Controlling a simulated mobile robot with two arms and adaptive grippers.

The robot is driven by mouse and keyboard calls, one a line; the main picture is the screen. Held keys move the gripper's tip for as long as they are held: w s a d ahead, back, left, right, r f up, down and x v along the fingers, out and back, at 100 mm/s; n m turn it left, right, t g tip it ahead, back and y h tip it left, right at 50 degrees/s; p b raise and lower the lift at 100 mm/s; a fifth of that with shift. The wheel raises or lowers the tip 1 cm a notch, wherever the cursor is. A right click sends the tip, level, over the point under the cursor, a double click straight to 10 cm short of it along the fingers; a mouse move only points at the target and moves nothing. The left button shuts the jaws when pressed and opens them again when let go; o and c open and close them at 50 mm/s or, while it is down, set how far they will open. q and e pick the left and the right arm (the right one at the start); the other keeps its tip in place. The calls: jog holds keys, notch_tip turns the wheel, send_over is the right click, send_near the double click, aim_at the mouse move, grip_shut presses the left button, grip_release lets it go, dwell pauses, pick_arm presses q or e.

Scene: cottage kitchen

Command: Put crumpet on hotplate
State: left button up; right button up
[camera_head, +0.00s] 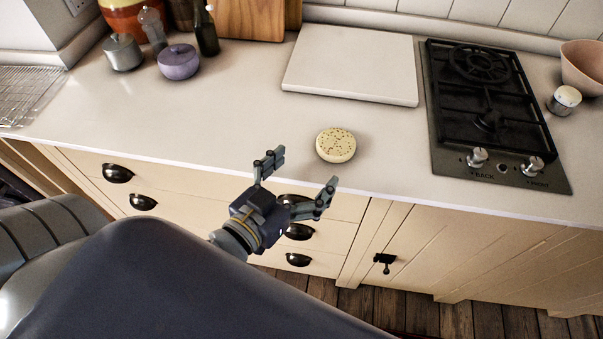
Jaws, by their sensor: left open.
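The crumpet (336,145) is a round, pale disc with brown specks, lying flat on the countertop near its front edge. The hotplate (503,168) is a dark gas hob with black grates and two silver knobs, set in the counter at the right. Nothing stands on its grates. My left gripper (300,168) is open and empty, in front of the counter edge. Its fingers point up towards the crumpet, to the lower left of it in the picture, and appear apart from it. My right gripper is not in view.
A white board (352,65) lies behind the crumpet, left of the hob. A purple pot (178,62), a grey pot (123,52) and a dark bottle (206,32) stand at the back left. A jar (564,100) and bowl (583,66) stand right. Counter around the crumpet is clear.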

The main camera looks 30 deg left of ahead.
pick_arm(q)
jog(key=shift+o, duration=0.4)
jog(key=shift+s+r, duration=0.1)
jog(key=w+d+r+m+h+p, duration=0.2)
jog(key=d+r+m+h, duration=1.1)
jog(key=d+r+m, duration=0.2)
jog(key=s+d+r+m+g+h, duration=0.35)
jog(key=d+m+g+h, duration=0.25)
jog(key=d+m+g, duration=0.5)
jog(key=m+g+y+p, duration=0.5)
jog(key=m+y+p, duration=0.1)
jog(key=m+y, duration=1.75)
send_over(336, 142)
jog(key=shift+m+h, duration=0.75)
jog(key=shift+h, duration=0.1)
jog(key=f, duration=1.4)
jog(key=shift+w+a+f, duration=0.15)
jog(key=shift+w+a, duration=0.15)
jog(key=shift+s+d+f+p, duration=0.1)
jog(key=shift+f+p, duration=0.4)
jog(key=shift+p, duration=0.15)
jog(key=f+p, duration=0.1)
jog(key=f, duration=0.2)
jog(key=shift+s+d+f+p, duration=0.15)
jog(key=shift+d+p, duration=0.05)
jog(key=shift+p, duration=0.2)
jog(key=shift+f, duration=0.55)
jog(key=c, duration=0.9)
